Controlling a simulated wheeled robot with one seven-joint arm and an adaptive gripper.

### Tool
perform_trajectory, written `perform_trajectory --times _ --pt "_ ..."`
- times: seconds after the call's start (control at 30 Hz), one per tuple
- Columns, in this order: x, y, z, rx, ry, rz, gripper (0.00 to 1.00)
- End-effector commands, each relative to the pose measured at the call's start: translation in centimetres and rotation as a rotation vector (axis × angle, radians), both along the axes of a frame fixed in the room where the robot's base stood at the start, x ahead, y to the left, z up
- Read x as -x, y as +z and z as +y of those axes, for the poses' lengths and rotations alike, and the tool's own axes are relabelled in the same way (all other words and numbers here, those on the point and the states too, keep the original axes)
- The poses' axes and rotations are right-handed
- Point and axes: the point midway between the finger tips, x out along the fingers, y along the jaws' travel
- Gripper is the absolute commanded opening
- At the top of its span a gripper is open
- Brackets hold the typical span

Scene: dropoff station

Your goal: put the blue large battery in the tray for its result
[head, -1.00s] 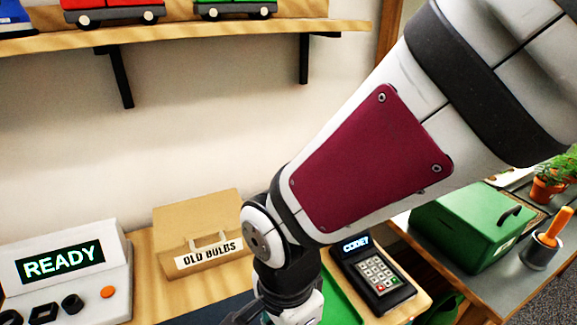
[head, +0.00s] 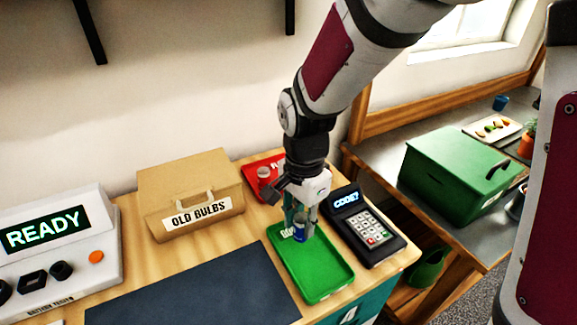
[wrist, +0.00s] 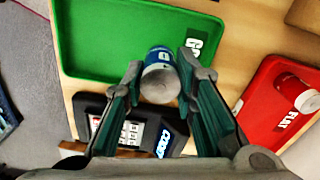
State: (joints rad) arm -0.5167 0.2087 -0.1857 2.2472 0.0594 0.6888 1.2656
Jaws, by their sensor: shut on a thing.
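My gripper (head: 300,222) is shut on the blue battery (head: 299,232), which hangs upright between the fingers at the back end of the green tray (head: 318,268). In the wrist view the battery (wrist: 158,72) shows its grey end between the two fingertips (wrist: 160,80), overlapping the tray's rim. I cannot tell whether it touches the tray floor. The green tray (wrist: 95,45) has a partly hidden label starting "GO" and looks otherwise empty. The red tray (head: 252,168), labelled "FLAT" in the wrist view (wrist: 262,125), holds a red and white battery (wrist: 298,93).
A battery tester (head: 60,245) reading "READY" stands at the left. A cardboard "OLD BULBS" box (head: 190,190) is behind a dark mat (head: 195,290). A keypad (head: 365,228) reading "CODE?" stands close right of the green tray. A green box (head: 455,175) sits on the right-hand counter.

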Motion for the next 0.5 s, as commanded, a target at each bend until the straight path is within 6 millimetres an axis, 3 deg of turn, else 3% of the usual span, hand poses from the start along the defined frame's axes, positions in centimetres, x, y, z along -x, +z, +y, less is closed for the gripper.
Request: perform_trajectory --times 0.2,0.5 --pt "0.0 -2.7 0.0 0.000 0.000 0.002 0.00" --pt "0.1 -2.8 0.0 0.001 0.000 0.001 0.00"
